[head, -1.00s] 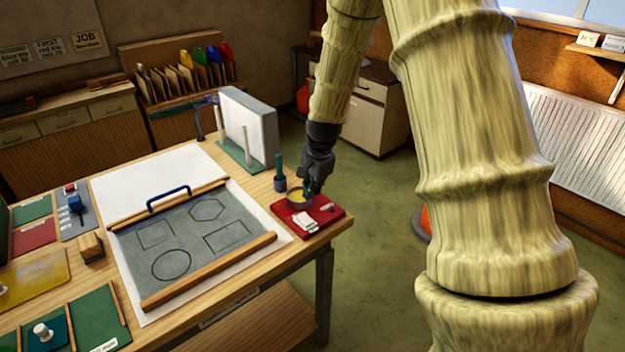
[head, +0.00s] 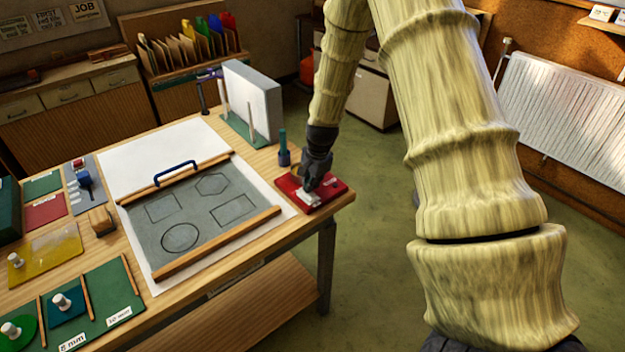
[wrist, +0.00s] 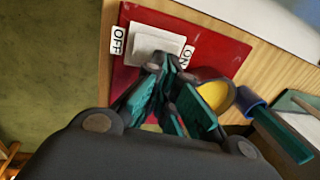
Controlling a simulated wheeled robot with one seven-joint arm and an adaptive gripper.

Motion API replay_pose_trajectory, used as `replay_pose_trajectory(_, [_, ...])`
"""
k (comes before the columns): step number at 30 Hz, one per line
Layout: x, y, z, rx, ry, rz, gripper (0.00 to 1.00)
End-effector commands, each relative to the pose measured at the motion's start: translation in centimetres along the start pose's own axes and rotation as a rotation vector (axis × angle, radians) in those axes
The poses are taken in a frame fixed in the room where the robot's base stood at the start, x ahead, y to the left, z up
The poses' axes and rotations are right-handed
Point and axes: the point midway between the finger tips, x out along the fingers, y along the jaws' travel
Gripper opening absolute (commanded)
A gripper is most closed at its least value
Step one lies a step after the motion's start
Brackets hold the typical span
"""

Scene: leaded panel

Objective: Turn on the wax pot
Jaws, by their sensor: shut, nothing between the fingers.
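The wax pot's red base (head: 332,187) sits at the right corner of the workbench. In the wrist view the red base (wrist: 225,55) carries a white rocker switch (wrist: 150,42) between OFF and ON labels. The pot with yellow wax (wrist: 213,93) is partly hidden behind my fingers. My gripper (wrist: 155,65) is shut and empty, its tips at the switch's edge on the side toward the ON label (wrist: 187,56). They look to be touching the switch, or very close. In the head view my gripper (head: 312,185) is low over the base and hides part of the switch.
A dark blue holder with a green-handled tool (head: 283,150) stands beside the red base. The grey panel with outlined shapes (head: 195,205) lies to the left. A pale upright block (head: 250,100) stands behind. The bench's right edge is close to the base.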

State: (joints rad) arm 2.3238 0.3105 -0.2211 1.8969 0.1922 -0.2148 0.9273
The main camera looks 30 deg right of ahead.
Motion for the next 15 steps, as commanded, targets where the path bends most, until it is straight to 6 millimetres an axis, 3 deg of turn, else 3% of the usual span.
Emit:
replay_pose_trajectory(10, [0.2, 0.0, 0.0, 0.000, 0.000, 0.000, 0.00])
replay_pose_trajectory(15, [1.4, -0.5, 0.0, -0.001, 0.000, 0.002, 0.00])
